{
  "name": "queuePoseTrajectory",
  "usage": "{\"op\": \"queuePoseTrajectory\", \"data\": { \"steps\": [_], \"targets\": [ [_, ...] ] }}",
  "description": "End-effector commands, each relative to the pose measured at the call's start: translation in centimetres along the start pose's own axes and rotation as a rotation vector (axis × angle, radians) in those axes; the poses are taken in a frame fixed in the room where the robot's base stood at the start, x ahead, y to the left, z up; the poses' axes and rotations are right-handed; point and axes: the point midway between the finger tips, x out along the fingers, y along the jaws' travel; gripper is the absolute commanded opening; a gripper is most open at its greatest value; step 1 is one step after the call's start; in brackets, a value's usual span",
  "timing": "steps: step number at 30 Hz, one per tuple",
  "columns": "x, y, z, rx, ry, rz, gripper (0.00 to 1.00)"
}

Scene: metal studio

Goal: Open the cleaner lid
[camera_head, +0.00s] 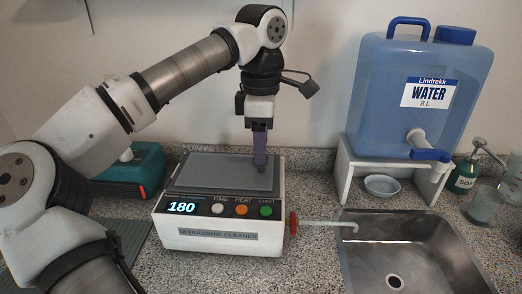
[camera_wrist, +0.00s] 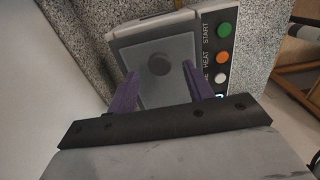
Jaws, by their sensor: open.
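The ultrasonic cleaner (camera_head: 215,237) is a white box on the counter with a lit display reading 180 and buttons marked TIME, HEAT and START. Its grey lid (camera_head: 208,172) lies flat on top, closed. In the wrist view the lid (camera_wrist: 160,88) shows a round dark knob (camera_wrist: 159,64) near its middle. My gripper (camera_head: 261,168) points down over the right part of the lid, its fingers covering the knob in the head view. In the wrist view the purple fingers of my gripper (camera_wrist: 160,78) are apart, one on each side of the lid, with nothing between them touching.
A red knob and pale spout (camera_head: 318,222) stick out from the cleaner's right side toward the metal sink (camera_head: 420,262). A blue water tank (camera_head: 415,95) stands on a white stand at right. A teal box (camera_head: 133,170) is at left. A green soap bottle (camera_head: 465,172) stands far right.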

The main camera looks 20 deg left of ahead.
Motion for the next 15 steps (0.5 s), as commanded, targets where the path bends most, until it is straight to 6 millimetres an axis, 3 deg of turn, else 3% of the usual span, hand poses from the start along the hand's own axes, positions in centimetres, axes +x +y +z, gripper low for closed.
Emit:
{"op": "queuePoseTrajectory", "data": {
  "steps": [6,15],
  "targets": [
    [2.2,0.0,0.0,0.0,-0.001,0.0,0.52],
    [2.6,0.0,0.0,-0.001,-0.001,0.001,0.52]
  ]
}}
